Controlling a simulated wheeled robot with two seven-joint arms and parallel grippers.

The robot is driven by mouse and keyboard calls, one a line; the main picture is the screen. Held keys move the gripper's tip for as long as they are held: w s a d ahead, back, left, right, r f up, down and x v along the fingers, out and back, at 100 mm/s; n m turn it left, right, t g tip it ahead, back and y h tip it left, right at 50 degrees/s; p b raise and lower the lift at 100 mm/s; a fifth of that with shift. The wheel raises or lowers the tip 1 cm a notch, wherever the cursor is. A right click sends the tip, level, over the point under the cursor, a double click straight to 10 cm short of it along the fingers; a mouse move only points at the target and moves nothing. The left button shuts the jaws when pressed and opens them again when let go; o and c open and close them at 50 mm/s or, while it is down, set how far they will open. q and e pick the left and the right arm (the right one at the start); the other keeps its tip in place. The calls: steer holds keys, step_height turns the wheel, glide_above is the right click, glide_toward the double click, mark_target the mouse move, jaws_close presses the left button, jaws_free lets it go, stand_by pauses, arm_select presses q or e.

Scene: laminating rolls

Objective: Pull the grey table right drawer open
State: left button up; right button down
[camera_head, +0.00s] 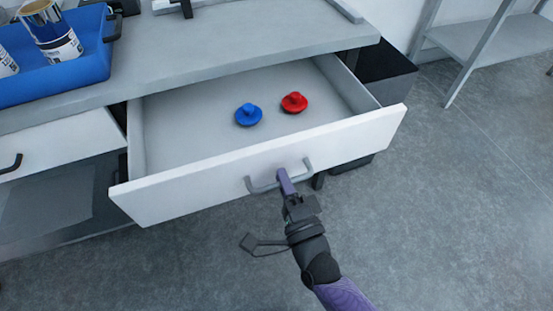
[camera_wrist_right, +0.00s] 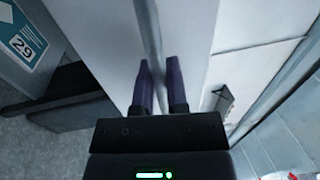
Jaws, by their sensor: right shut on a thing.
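The right drawer (camera_head: 260,155) of the grey table (camera_head: 215,55) is pulled well out, its white front tilted across the view. Its grey bar handle (camera_head: 262,187) is on the front. My right gripper (camera_head: 285,181) is shut on this handle. In the right wrist view its two purple fingers (camera_wrist_right: 160,85) sit on either side of the handle bar (camera_wrist_right: 152,35). A blue knobbed piece (camera_head: 248,115) and a red knobbed piece (camera_head: 294,102) lie inside the drawer. My left gripper is not in view.
A blue crate (camera_head: 85,75) with cans stands on the table's left. A closed left drawer (camera_head: 55,150) has a black handle. A grey shelf rack (camera_head: 490,40) stands at the back right. The floor (camera_head: 450,200) to the right is clear.

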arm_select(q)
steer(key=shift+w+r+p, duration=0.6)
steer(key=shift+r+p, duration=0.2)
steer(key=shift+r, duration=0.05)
arm_select(e)
steer(key=r+v, duration=0.1)
steer(key=v, duration=0.5)
steer(key=shift+s, duration=0.3)
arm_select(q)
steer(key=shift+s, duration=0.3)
arm_select(e)
steer(key=shift+d, duration=0.15)
steer(key=c, duration=0.7)
jaws_free()
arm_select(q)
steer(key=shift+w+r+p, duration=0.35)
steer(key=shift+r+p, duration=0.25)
arm_select(e)
steer(key=v, duration=1)
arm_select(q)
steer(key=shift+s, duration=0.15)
